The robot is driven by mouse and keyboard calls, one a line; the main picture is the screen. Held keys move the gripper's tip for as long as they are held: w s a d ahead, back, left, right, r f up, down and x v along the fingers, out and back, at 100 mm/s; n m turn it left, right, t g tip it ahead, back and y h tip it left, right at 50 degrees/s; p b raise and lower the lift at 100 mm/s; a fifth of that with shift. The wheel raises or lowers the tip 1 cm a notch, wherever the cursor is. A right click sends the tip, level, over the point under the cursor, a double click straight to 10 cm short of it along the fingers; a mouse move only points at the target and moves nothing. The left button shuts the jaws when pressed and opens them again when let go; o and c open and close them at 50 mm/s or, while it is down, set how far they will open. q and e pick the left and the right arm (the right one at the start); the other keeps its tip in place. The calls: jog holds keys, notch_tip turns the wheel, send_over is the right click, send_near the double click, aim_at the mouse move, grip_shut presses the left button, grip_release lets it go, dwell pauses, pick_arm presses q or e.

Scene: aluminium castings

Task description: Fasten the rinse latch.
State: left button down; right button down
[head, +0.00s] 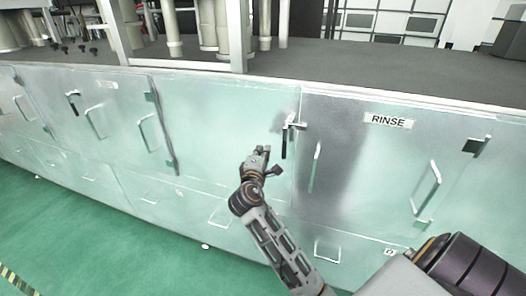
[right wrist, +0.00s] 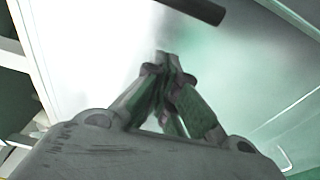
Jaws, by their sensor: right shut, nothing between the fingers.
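The rinse door (head: 350,170) is a metal panel with a RINSE label (head: 388,121) near its top. It looks closed against the cabinet front. The rinse latch (head: 288,136) sits at the door's upper left edge; its dark lever hangs straight down. My right gripper (head: 262,156) is just left of and below the latch lever, apart from it in the head view. In the right wrist view its fingers (right wrist: 163,58) come together with nothing between them, and a dark bar (right wrist: 195,8), probably the lever, lies beyond the fingertips. My left gripper is not in view.
The rinse door has a vertical handle (head: 314,166) on its left and another (head: 426,188) on its right. Another door with a dark latch lever (head: 73,102) is at the left. Drawers with handles run below. The green floor (head: 70,240) is open in front.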

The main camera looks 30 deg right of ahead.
jog(key=b+v, duration=0.2)
jog(key=v, duration=0.6)
dwell(0.6)
